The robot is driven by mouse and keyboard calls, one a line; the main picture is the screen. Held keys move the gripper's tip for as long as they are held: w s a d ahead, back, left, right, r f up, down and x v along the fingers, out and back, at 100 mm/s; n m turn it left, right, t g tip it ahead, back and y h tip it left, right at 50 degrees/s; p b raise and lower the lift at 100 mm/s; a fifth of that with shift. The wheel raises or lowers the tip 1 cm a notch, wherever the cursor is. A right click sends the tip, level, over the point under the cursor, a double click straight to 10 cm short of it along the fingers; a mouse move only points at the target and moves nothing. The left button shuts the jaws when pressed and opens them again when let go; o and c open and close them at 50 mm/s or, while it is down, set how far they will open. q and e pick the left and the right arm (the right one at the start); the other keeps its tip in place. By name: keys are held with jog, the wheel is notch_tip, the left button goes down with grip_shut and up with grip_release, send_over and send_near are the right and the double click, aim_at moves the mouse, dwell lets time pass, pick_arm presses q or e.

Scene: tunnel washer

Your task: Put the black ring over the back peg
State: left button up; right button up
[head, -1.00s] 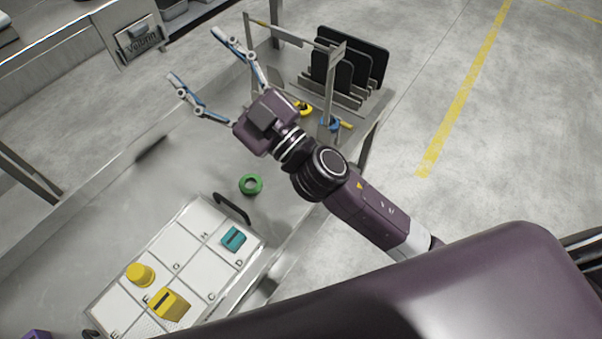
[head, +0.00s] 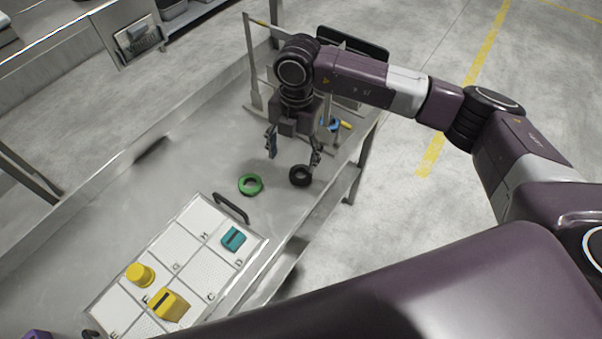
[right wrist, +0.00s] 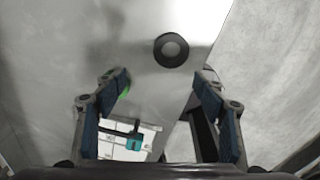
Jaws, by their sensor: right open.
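The black ring (head: 300,175) lies flat on the metal table near its right edge, and it shows whole in the right wrist view (right wrist: 171,50). My right gripper (head: 293,160) points down and is open and empty, with its fingertips above and just behind the ring. In the right wrist view the open fingers (right wrist: 163,79) have the ring ahead of their tips, not between them. The metal rack (head: 251,65) stands at the table's back end, largely hidden by my right arm. I cannot pick out the back peg with certainty. My left gripper is not in view.
A green ring (head: 250,184) lies left of the black one. A white lettered tray (head: 196,252) holds yellow and teal pieces at the front. A blue ring (head: 333,125) is at the rack, beside a yellow piece. The table's left middle is clear.

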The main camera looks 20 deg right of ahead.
aim_at(301, 175)
jog(key=shift+h, duration=0.4)
jog(key=f+p, duration=0.1)
jog(key=f, duration=0.1)
jog(key=d+f+p, duration=0.1)
jog(key=f, duration=0.1)
jog(key=d+f, duration=0.1)
jog(key=f, duration=0.2)
jog(key=shift+w+d+p, duration=0.2)
jog(key=shift+w+p, duration=0.15)
jog(key=shift+p, duration=0.05)
jog(key=shift+f, duration=0.3)
jog(key=shift+c, duration=0.5)
jog(key=c, duration=1.2)
jog(key=shift+o, duration=0.2)
jog(key=shift+r, duration=0.15)
